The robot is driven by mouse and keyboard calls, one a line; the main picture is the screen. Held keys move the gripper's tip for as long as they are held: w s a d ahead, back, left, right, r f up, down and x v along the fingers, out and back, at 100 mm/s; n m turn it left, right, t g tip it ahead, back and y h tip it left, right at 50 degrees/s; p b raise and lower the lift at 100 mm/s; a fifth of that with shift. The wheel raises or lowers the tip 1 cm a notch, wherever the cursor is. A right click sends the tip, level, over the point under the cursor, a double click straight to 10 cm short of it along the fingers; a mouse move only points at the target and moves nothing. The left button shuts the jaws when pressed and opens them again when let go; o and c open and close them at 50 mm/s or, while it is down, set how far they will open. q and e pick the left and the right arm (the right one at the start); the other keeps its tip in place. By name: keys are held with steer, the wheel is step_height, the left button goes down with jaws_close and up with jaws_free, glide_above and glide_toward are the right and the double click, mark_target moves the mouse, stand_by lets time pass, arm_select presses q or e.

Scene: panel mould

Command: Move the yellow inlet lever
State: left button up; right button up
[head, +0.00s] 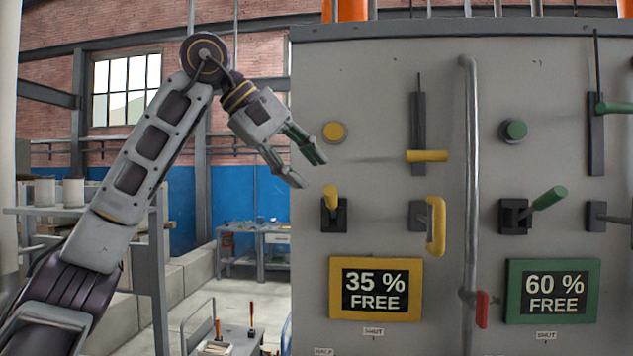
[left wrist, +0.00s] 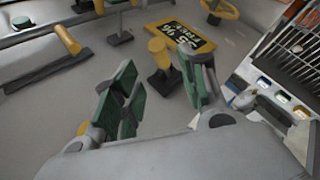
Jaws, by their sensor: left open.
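A short yellow lever (head: 331,197) on a black base stands on the grey panel, above the yellow-framed "35 % FREE" sign (head: 375,289). In the left wrist view the yellow lever (left wrist: 158,53) shows just beyond the fingers, beside the sign (left wrist: 181,38). My left gripper (head: 312,172) is open and empty, up and to the left of the lever in the head view. In the left wrist view its green-padded fingers (left wrist: 157,78) are spread, with the lever seen through the gap between them. I see no contact with the lever. My right gripper is not in view.
A yellow slide handle (head: 426,156), a yellow loop handle (head: 436,225) and a yellow round knob (head: 335,132) are close by. A vertical grey pipe (head: 471,150) separates them from the green lever (head: 549,198) and its sign (head: 552,291).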

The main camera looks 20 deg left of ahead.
arm_select(q)
steer(key=shift+v, duration=1.75)
